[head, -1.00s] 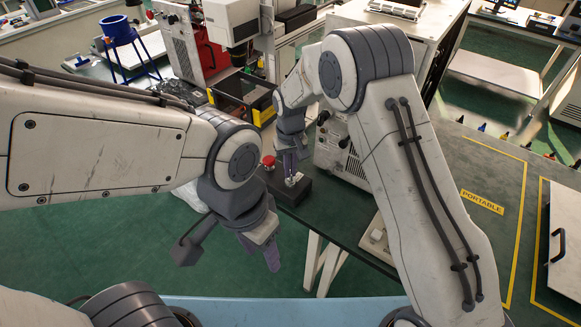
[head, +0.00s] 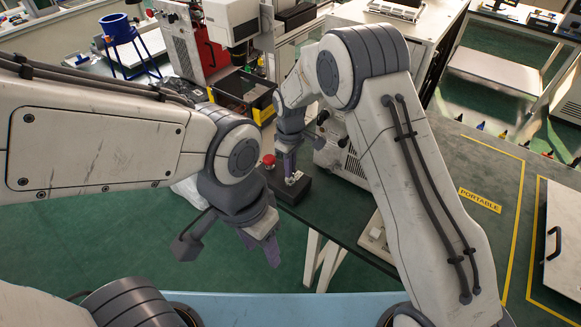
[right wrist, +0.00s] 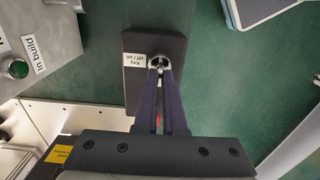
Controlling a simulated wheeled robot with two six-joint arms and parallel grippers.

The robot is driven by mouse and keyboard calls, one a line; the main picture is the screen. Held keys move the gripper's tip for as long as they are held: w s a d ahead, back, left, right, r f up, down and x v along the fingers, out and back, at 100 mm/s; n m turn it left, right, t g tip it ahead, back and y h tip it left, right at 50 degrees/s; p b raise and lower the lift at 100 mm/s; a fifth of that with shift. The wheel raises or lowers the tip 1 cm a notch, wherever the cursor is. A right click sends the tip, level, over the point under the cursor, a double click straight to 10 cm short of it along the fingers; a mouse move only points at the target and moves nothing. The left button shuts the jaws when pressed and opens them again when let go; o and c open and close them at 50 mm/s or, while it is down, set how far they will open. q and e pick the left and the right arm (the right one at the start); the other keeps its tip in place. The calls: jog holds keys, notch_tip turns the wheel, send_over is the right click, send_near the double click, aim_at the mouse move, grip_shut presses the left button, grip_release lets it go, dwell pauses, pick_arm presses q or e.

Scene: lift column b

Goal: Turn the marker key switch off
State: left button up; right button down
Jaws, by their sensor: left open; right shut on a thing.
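The marker key switch is a dark box (head: 293,189) near the left edge of the dark green table in the head view. In the right wrist view the box (right wrist: 134,85) carries a white "Key off / on" label (right wrist: 133,63) beside a round metal lock (right wrist: 160,62). My right gripper (head: 291,174) is over the box; in the right wrist view its fingertips (right wrist: 160,74) are shut on the key at the lock. The fingers hide most of the key, so its angle is unclear. My left gripper (head: 272,253) is open and empty, in front of the table over the floor.
A red button (head: 268,160) sits at the far end of the box, close to my right gripper. A grey cabinet (head: 340,155) stands just right of it. A "PORTABLE" label (head: 480,200) marks the clear table at right.

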jog(key=shift+r, duration=0.1)
dwell(0.3)
jog(key=c, duration=1)
grip_release()
notch_tip(320, 180, up, 10)
jog(key=b, duration=0.1)
jog(key=shift+r, duration=0.2)
